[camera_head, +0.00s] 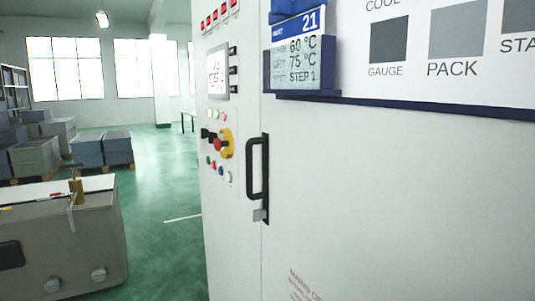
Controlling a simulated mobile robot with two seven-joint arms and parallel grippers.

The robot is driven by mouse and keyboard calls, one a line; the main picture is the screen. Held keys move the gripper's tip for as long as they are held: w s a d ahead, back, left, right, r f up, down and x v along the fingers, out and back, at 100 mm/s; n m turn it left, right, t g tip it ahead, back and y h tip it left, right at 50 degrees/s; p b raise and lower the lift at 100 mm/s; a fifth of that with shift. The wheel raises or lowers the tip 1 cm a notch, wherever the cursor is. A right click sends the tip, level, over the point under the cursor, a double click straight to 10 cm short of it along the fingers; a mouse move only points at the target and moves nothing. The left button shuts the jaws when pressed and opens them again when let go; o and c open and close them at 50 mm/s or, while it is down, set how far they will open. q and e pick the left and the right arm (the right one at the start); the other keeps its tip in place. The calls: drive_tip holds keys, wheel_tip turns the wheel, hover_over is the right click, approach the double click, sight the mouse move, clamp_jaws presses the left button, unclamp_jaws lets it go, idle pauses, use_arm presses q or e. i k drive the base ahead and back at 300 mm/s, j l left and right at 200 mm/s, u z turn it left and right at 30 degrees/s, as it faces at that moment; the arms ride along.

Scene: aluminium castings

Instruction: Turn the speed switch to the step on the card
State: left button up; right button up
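The card (298,62) sits in a blue holder at the top centre, on the white cabinet front. Below are a small black knob (206,133) and a yellow disc with a red knob (226,143). I cannot tell which knob is the speed switch or where it points. Neither gripper is in view.
A black door handle (258,170) stands out from the cabinet right of the panel. A grey box-shaped unit (70,245) with small items on top stands at lower left. Stacked grey crates (102,148) stand behind it. Green floor (165,195) between is clear.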

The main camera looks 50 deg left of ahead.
sight(212, 135)
drive_tip(key=k, duration=0.5)
drive_tip(key=k+u, duration=0.15)
drive_tip(key=u, duration=0.85)
drive_tip(key=l+u, duration=0.15)
drive_tip(key=u, duration=0.25)
drive_tip(key=l+u, duration=0.15)
drive_tip(key=u, duration=0.25)
drive_tip(key=i+l, duration=0.45)
